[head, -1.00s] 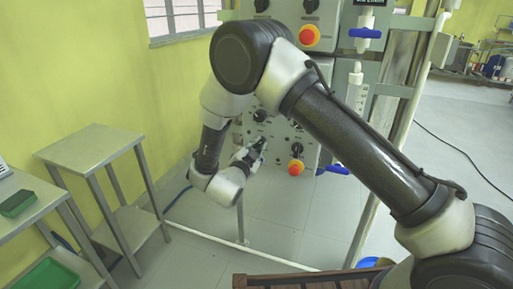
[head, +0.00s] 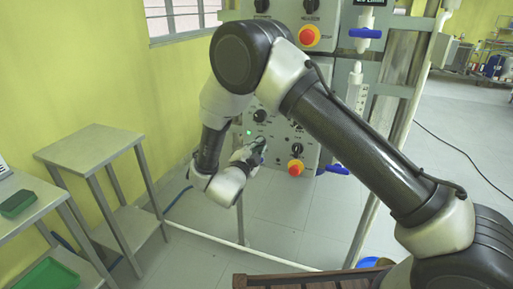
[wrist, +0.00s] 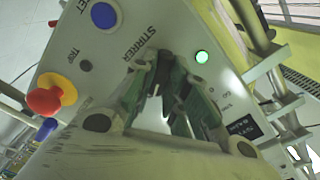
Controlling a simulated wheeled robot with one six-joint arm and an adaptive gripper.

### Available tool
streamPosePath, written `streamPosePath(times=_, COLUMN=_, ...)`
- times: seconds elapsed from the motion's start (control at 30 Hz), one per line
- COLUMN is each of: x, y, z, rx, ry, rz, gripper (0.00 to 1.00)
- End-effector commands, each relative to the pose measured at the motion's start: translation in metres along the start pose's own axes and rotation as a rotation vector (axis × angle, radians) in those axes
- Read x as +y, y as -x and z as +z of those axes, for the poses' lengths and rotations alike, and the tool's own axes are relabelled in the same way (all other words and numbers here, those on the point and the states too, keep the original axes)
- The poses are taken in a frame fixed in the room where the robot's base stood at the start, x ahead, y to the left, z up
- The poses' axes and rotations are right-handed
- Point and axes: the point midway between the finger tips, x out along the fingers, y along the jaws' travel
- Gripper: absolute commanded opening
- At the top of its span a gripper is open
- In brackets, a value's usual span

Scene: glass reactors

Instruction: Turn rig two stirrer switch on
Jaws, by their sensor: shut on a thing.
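The lower control panel (head: 283,128) hangs on the frame in the head view. In the wrist view the panel (wrist: 104,52) fills the upper middle, with the STIRRER label (wrist: 137,38) just above my fingertips. My gripper (head: 260,146) is at the panel's left part; in the wrist view my gripper (wrist: 165,72) is shut on the stirrer switch below that label. The fingers hide the switch itself, so its position cannot be read. A green lamp (wrist: 201,57) beside the label is lit; the lit lamp (head: 249,132) also shows in the head view.
A red emergency knob with a yellow collar (wrist: 52,94) juts from the panel near my gripper; in the head view the knob (head: 296,167) is right of it. A blue valve handle (head: 337,169) sticks out farther right. A steel side table (head: 92,146) stands left.

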Motion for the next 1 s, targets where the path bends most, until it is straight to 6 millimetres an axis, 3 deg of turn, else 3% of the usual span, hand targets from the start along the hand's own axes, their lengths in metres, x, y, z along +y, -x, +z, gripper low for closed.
streamPosePath(times=0.17, x=0.001, y=0.001, z=0.000, rx=0.000, ry=0.000, rz=0.002, gripper=0.00)
streamPosePath(times=0.2, x=0.001, y=0.001, z=0.000, rx=0.000, ry=0.000, rz=0.002, gripper=0.21)
streamPosePath(times=0.3, x=0.001, y=0.000, z=0.000, rx=0.000, ry=0.001, rz=0.002, gripper=0.37)
streamPosePath(times=0.67, x=0.000, y=0.004, z=0.000, rx=-0.001, ry=0.001, rz=0.001, gripper=0.37)
streamPosePath(times=0.77, x=0.000, y=0.017, z=0.001, rx=-0.002, ry=0.001, rz=0.000, gripper=0.37)
streamPosePath(times=1.0, x=0.000, y=0.070, z=0.001, rx=-0.004, ry=0.001, rz=-0.001, gripper=0.37)
